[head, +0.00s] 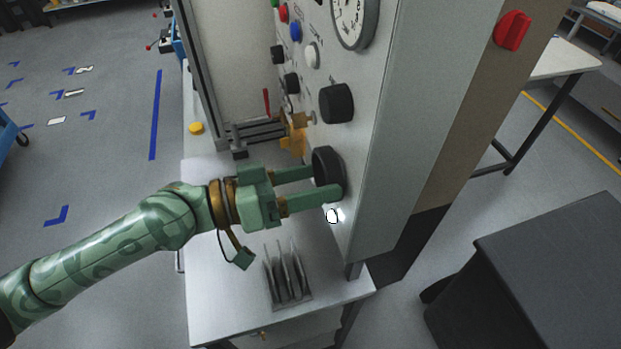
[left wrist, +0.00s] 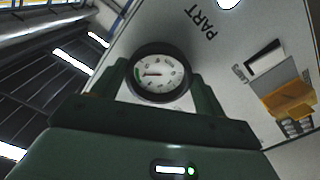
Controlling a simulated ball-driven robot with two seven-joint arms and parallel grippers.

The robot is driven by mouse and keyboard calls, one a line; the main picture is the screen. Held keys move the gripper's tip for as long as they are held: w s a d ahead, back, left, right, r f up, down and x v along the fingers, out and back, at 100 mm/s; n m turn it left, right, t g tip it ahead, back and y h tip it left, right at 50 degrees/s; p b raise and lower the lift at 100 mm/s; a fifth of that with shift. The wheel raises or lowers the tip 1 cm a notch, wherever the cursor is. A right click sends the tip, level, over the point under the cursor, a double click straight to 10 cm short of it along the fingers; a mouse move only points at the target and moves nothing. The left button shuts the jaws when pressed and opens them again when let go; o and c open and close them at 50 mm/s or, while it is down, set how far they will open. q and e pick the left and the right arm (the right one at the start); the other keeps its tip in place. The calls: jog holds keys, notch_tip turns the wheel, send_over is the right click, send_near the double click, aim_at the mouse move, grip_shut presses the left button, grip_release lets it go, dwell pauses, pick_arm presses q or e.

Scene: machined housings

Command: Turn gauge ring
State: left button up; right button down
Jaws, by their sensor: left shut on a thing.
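The gauge ring (head: 326,168) is a black ring low on the grey panel (head: 373,130). My left gripper (head: 331,182) is shut on it, with one green finger on each side. In the left wrist view the black ring (left wrist: 132,72) surrounds a white dial (left wrist: 160,73) with a needle and a green arc. The left gripper's fingers (left wrist: 161,85) lie on either side of the ring there. My right gripper is not in view.
A black knob (head: 336,103) and a larger gauge (head: 354,22) sit above the ring. A rack of upright plates (head: 287,278) stands on the white table (head: 225,312) below my gripper. An orange-brown part (head: 295,134) is left of the panel. A dark box (head: 550,275) stands at right.

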pick_arm(q)
jog(key=o, duration=1)
jog(key=shift+b+v, duration=5.05)
jog(key=shift+v, duration=3.15)
